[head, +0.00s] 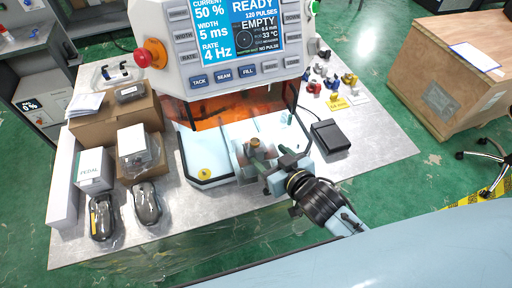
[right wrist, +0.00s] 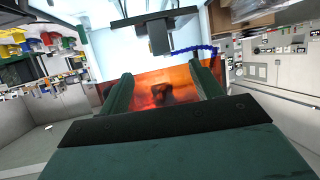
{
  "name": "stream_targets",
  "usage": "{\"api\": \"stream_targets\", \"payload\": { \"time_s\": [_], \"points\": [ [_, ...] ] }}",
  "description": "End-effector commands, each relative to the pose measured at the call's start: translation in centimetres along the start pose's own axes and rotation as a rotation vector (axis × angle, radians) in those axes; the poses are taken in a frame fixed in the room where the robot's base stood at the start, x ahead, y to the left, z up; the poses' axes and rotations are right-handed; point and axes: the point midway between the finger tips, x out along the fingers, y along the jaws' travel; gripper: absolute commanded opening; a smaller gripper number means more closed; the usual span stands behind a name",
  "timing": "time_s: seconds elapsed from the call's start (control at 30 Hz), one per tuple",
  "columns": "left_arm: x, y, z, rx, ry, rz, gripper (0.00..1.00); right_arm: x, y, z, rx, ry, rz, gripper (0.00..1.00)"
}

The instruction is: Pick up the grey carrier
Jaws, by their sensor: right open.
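My right gripper (head: 257,158) is over the front of the pale blue tray of the machine (head: 222,45), its arm coming in from the lower right. In the right wrist view its two dark green fingers (right wrist: 160,84) are apart, with nothing gripped between them. A small brown-topped piece (head: 254,142) shows at the fingers in the head view; I cannot tell whether they touch it. I cannot make out a grey carrier for certain; the gripper covers part of the tray. My left gripper is not in view.
An orange window (head: 220,112) is behind the tray. A black pedal (head: 330,136) lies right of the gripper. Boxes (head: 94,170) and two bagged dark devices (head: 146,203) stand at the left. Small coloured parts (head: 332,84) lie at the back right. The table's front right is clear.

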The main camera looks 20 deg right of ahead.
Motion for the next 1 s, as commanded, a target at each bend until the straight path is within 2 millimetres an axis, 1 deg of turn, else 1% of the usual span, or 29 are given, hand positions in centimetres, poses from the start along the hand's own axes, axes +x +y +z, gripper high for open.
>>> {"api": "stream_targets", "payload": {
  "time_s": [0.03,0.1,0.2,0.3,0.47,0.8,0.9,1.0],
  "points": [
    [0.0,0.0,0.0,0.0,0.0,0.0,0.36,1.1,0.0,-0.1,0.0,0.001,0.001,0.65],
    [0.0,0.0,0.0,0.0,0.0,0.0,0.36,2.4,0.0,-0.1,0.0,0.002,0.001,0.65],
    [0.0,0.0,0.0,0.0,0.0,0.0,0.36,3.8,0.0,0.0,0.0,0.0,0.001,0.65],
    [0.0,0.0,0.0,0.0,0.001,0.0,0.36,4.7,0.0,0.0,0.0,0.0,0.001,0.65],
    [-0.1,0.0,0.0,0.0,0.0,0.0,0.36,5.4,-0.1,0.0,0.001,-0.001,0.001,0.65],
    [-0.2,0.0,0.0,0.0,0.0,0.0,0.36,9.5,-0.5,0.1,0.001,-0.002,0.0,0.65],
    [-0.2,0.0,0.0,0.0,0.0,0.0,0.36,10.0,-0.5,0.1,0.001,-0.002,0.0,0.65],
    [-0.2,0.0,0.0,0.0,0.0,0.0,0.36,10.1,-0.5,0.1,0.001,-0.002,0.0,0.65]
  ]
}}
